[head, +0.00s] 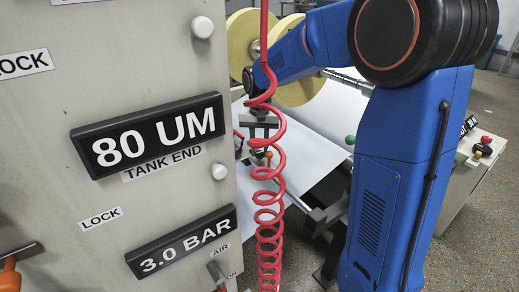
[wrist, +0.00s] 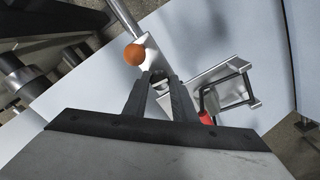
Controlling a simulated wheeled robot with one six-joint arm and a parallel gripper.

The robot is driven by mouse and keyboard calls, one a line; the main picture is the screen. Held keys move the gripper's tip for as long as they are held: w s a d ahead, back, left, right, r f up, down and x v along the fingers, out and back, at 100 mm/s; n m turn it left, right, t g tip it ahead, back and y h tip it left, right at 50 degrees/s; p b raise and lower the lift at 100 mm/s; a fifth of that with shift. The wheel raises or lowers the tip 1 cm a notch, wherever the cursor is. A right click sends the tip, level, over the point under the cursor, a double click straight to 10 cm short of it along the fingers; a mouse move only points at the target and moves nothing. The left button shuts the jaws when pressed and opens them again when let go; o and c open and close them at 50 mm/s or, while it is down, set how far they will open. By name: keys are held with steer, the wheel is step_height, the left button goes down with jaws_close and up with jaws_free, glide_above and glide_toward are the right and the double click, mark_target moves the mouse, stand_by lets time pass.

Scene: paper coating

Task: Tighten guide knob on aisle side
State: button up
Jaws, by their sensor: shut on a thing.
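In the wrist view my gripper (wrist: 160,78) points down over the white paper web (wrist: 195,35), its two dark fingers shut on a small piece at the edge guide. I take this piece for the guide knob; the fingers hide most of it. A metal guide bracket (wrist: 208,78) sits just right of the fingertips, with a black clamp frame and a red part (wrist: 206,118). An orange ball (wrist: 135,54) is just left of the fingertips, apart from them. In the head view my gripper is partly hidden behind a red coiled hose (head: 268,190).
A grey control panel (head: 60,210) with an "80 UM" sign (head: 150,133) and a "3.0 BAR" sign (head: 185,241) fills the left. Yellow-sided rolls (head: 242,38) stand behind. A green ball (head: 349,140) shows beside my arm. A metal bar (wrist: 125,22) crosses the web.

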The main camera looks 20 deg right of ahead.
mark_target(260, 153)
steer(key=o, duration=1)
steer(key=shift+o, duration=0.2)
step_height(260, 153, up, 18)
steer(key=shift+f, duration=0.25)
steer(key=s+d+f+n+t, duration=0.1)
steer(key=s+d, duration=0.1)
steer(key=s, duration=0.6)
steer(key=s+d+f+n+t, duration=0.1)
steer(key=s+d, duration=0.1)
steer(key=s, duration=0.7)
steer(key=s+d+f+n+t, duration=0.1)
steer(key=s+f, duration=0.4)
steer(key=s, duration=0.3)
steer(key=s+d+f+n+t, duration=0.1)
steer(key=s+f, duration=0.4)
steer(key=s, duration=0.3)
steer(key=shift+d+n+t, duration=0.15)
steer(key=shift+n+t, duration=0.15)
steer(key=shift+t, duration=0.1)
